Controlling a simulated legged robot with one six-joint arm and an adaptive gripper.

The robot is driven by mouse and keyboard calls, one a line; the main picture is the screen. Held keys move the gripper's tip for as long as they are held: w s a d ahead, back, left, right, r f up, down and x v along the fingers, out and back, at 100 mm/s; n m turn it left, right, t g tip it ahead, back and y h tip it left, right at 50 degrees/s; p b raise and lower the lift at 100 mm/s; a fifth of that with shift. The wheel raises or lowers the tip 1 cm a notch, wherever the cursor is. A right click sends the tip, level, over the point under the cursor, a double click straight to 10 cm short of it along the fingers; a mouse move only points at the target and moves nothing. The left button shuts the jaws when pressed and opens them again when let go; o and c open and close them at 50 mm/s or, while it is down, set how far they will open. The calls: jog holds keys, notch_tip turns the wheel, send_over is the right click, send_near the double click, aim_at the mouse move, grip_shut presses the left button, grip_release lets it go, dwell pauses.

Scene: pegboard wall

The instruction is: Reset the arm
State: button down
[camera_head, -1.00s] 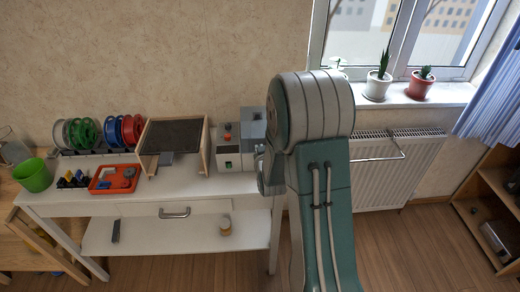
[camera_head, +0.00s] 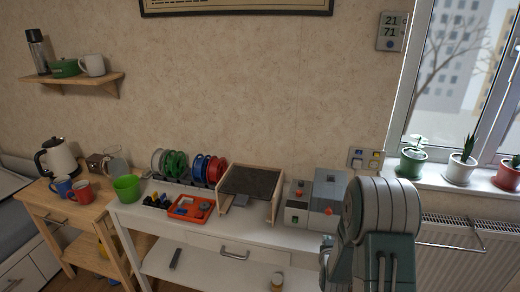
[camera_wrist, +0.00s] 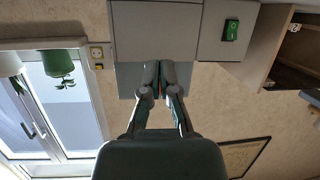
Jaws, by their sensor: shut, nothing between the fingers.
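My gripper (camera_wrist: 161,88) shows in the wrist view with its two fingers together and nothing between them. The wrist picture appears upside down. The fingertips are in front of the grey machine (camera_wrist: 155,30), whose green switch (camera_wrist: 231,29) is at the upper right; whether they touch it I cannot tell. In the head view my arm (camera_head: 385,215) rises at the lower right, beside the grey machine (camera_head: 298,205), and my gripper is hidden there.
The white table (camera_head: 150,222) also bears a dark-topped wooden stand (camera_head: 250,184), an orange tray (camera_head: 191,208), spools and a green cup (camera_head: 127,188). Potted plants (camera_head: 461,168) line the windowsill above the radiator (camera_head: 455,255). A kettle and mugs stand on the left table.

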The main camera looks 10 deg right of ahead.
jog(key=s+a+r+g+y, duration=0.1)
jog(key=s+a+r, duration=0.15)
jog(key=r, duration=0.35)
jog(key=s+a+r+n+g+y, duration=0.1)
jog(key=s+a+r, duration=0.15)
jog(key=r, duration=0.25)
jog(key=s+a+r+g+y, duration=0.1)
jog(key=s+a+r+g, duration=0.1)
jog(key=a+r, duration=0.3)
jog(key=s+a+r+g, duration=0.1)
jog(key=s+a+r, duration=0.1)
jog(key=s, duration=0.6)
jog(key=s+a+r+n+g, duration=0.1)
jog(key=s+r, duration=0.3)
jog(key=s, duration=0.4)
jog(key=s+a+r+g+y, duration=0.1)
jog(key=s+a+r+g, duration=0.1)
jog(key=s, duration=0.6)
jog(key=shift+s+a+r, duration=0.35)
jog(key=shift+s+r, duration=0.05)
jog(key=shift+r, duration=0.1)
